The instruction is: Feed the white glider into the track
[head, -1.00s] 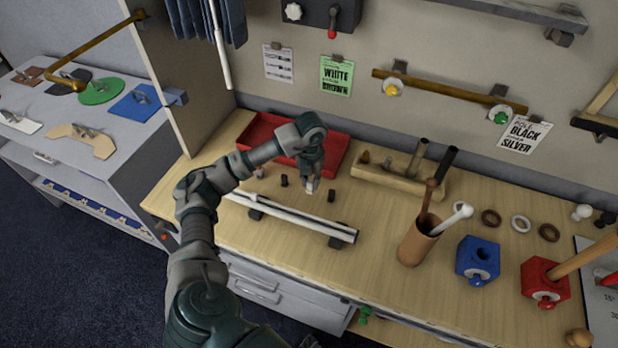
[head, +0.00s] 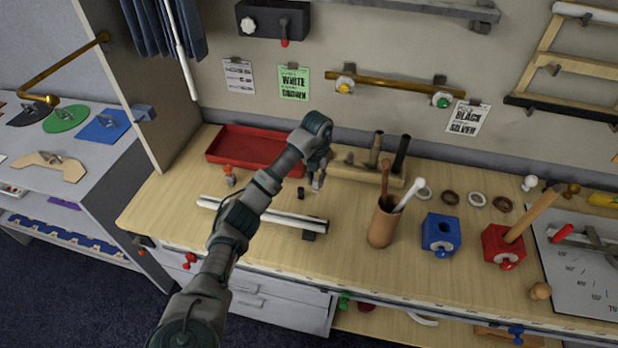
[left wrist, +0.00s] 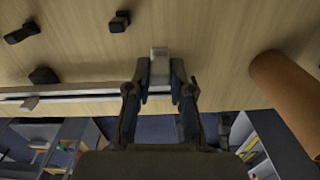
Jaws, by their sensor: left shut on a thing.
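My left gripper (head: 318,184) is shut on the white glider in the head view, above the table behind the track's right end. The left wrist view shows the pale, blocky white glider (left wrist: 159,66) between the two fingertips. The white track (head: 267,214) lies on dark supports on the table, partly hidden by my left forearm. In the left wrist view the track (left wrist: 75,97) runs in from the left toward the gripper. The glider appears apart from the track; the track's near end is hidden by the fingers there. My right gripper is not in view.
Small dark pieces (left wrist: 120,21) lie on the table behind the track. A red tray (head: 214,158) and a wooden block (head: 345,168) stand farther back. A brown cup (head: 382,226) with sticks stands right of the track, with blue (head: 440,233) and red (head: 503,245) blocks beyond.

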